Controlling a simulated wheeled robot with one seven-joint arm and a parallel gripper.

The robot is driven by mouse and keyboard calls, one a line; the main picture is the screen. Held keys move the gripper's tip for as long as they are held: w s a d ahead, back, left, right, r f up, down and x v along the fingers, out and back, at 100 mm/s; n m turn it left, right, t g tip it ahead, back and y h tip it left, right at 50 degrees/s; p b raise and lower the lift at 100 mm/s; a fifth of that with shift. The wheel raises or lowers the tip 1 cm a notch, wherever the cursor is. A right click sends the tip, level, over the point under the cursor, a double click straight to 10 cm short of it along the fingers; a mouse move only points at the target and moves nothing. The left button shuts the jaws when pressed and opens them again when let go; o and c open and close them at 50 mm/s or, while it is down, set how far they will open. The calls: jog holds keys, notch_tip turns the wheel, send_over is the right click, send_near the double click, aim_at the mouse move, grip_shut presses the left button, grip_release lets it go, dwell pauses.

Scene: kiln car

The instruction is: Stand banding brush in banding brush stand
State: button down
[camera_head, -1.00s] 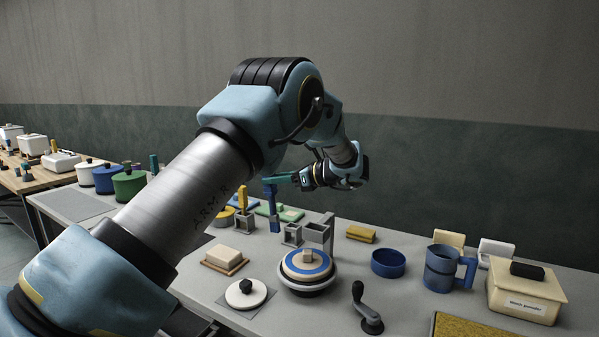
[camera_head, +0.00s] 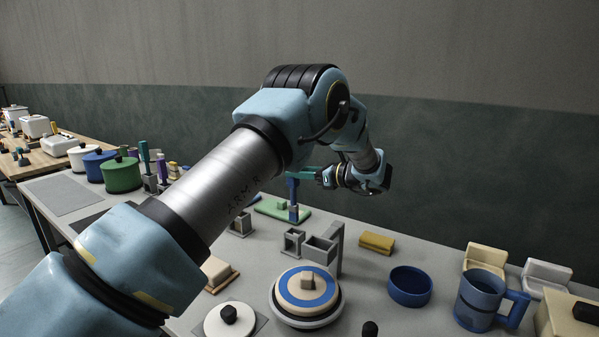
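A blue upright tool, which I take to be the banding brush (camera_head: 294,201), hangs nearly vertical from my gripper (camera_head: 294,175). The fingers reach in from the right and appear shut around its upper part; the fingertips are small and partly hard to make out. Its lower end appears just behind a small grey open-topped holder (camera_head: 293,241). Beside that holder is a larger grey holder with a tall post (camera_head: 336,247). I cannot tell which of these is the banding brush stand. The brush appears to be outside both.
A green board (camera_head: 271,208) lies behind the brush. A round wheel with a blue ring (camera_head: 306,288) stands in front of the holders. A yellow block (camera_head: 377,242), a blue bowl (camera_head: 409,287) and a blue mug (camera_head: 478,301) are to the right. My arm hides the table's left middle.

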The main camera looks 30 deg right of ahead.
jog(key=shift+f, duration=0.1)
notch_tip(320, 180, down, 10)
jog(key=b, duration=0.4)
jog(key=shift+r+b, duration=0.25)
jog(key=shift+b, duration=0.1)
jog(key=shift+s+d, duration=0.1)
jog(key=shift+s, duration=0.1)
dwell(0.6)
dwell(1.0)
jog(key=shift+c, duration=2.2)
grip_release()
jog(key=shift+s, duration=0.1)
jog(key=v, duration=0.7)
jog(key=shift+s+d, duration=0.25)
jog(key=shift+s, duration=0.05)
